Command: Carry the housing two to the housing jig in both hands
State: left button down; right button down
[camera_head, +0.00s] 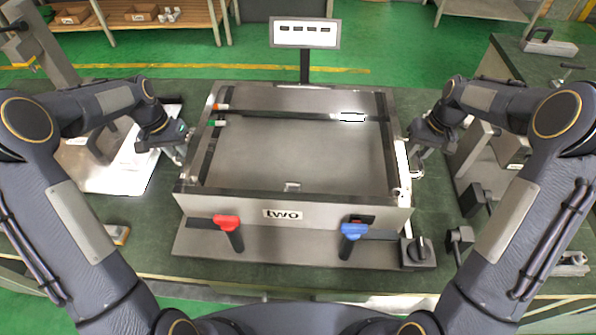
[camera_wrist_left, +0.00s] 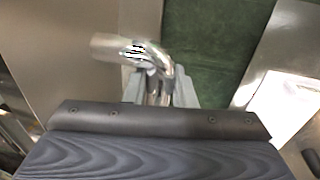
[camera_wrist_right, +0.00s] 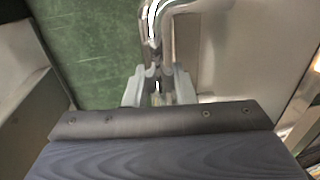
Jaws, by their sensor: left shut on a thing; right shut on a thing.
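Housing two is a wide, shallow grey metal box (camera_head: 290,150) with dark strips inside and a "two" label on its front wall. It lies level in the middle of the head view. My left gripper (camera_head: 184,152) is shut on its left handle, a shiny bent bar (camera_wrist_left: 125,47) in the left wrist view. My right gripper (camera_head: 413,165) is shut on the right handle, a similar bar (camera_wrist_right: 155,22) in the right wrist view. A grey metal plate (camera_head: 300,249) with a red clamp (camera_head: 229,226) and a blue clamp (camera_head: 353,233) shows at the housing's front; it looks like the housing jig. Whether the housing touches it, I cannot tell.
A small display (camera_head: 305,33) on a post stands behind the housing. A white sheet (camera_head: 125,172) lies left on the green bench. Metal fixtures (camera_head: 487,165) stand close to my right arm. A black knob box (camera_head: 418,252) is at the plate's right front.

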pick_arm(q)
jog(key=shift+f, duration=0.1)
pick_arm(e)
jog(key=shift+f, duration=0.1)
dwell(0.4)
